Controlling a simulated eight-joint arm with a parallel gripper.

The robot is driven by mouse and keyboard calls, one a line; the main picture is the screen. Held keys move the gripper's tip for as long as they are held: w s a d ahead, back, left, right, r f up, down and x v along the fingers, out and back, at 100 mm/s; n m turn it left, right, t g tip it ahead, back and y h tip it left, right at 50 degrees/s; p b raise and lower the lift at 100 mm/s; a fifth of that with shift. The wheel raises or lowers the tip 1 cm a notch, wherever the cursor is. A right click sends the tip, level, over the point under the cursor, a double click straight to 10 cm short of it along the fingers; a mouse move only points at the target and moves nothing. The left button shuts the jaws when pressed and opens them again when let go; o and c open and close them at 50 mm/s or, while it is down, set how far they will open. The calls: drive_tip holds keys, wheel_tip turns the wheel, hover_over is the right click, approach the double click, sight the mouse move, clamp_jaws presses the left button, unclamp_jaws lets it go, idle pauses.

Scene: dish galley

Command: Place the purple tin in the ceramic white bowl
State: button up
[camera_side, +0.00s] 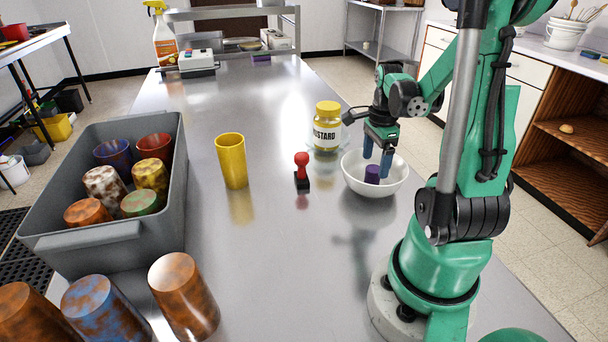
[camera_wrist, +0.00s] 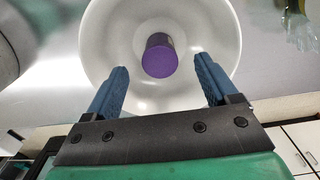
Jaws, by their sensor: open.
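The purple tin (camera_side: 372,174) is a small cylinder standing inside the white ceramic bowl (camera_side: 360,190), which sits on the metal counter. In the wrist view the tin (camera_wrist: 159,56) is near the middle of the bowl (camera_wrist: 105,50), with the bowl's inner wall showing around it. My gripper (camera_side: 377,166) is over the bowl, its blue fingers pointing down. In the wrist view the two fingers of my gripper (camera_wrist: 162,75) are spread wide, with a clear gap between each finger and the tin. The gripper is open and empty.
A mustard jar (camera_side: 326,130) stands behind the bowl. A red-handled stamp (camera_side: 302,172) and a yellow cup (camera_side: 232,161) stand to its left. A grey bin (camera_side: 85,238) holds several mottled cups, and more cups (camera_side: 184,298) stand in front. The counter between stamp and front edge is clear.

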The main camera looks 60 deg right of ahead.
sight(374, 169)
idle(0.3)
wheel_tip(374, 169, up, 7)
drive_tip(key=shift+r, duration=0.1)
idle(0.4)
drive_tip(key=w+a+n, duration=0.2)
drive_tip(key=n, duration=0.1)
drive_tip(key=w+a+n+t+h, duration=0.1)
drive_tip(key=w+a+n, duration=0.1)
drive_tip(key=n, duration=0.1)
drive_tip(key=shift+w+a+r, duration=0.2)
drive_tip(key=shift+w+a, duration=0.15)
drive_tip(key=w+a+n+t, duration=0.3)
drive_tip(key=a+n, duration=0.6)
drive_tip(key=n, duration=0.1)
drive_tip(key=w+a+n+t+y, duration=0.1)
drive_tip(key=w+a+n+t, duration=0.2)
drive_tip(key=a+n, duration=0.6)
drive_tip(key=shift+a+r+n, duration=0.35)
drive_tip(key=shift+r+n, duration=0.1)
drive_tip(key=shift+n, duration=0.55)
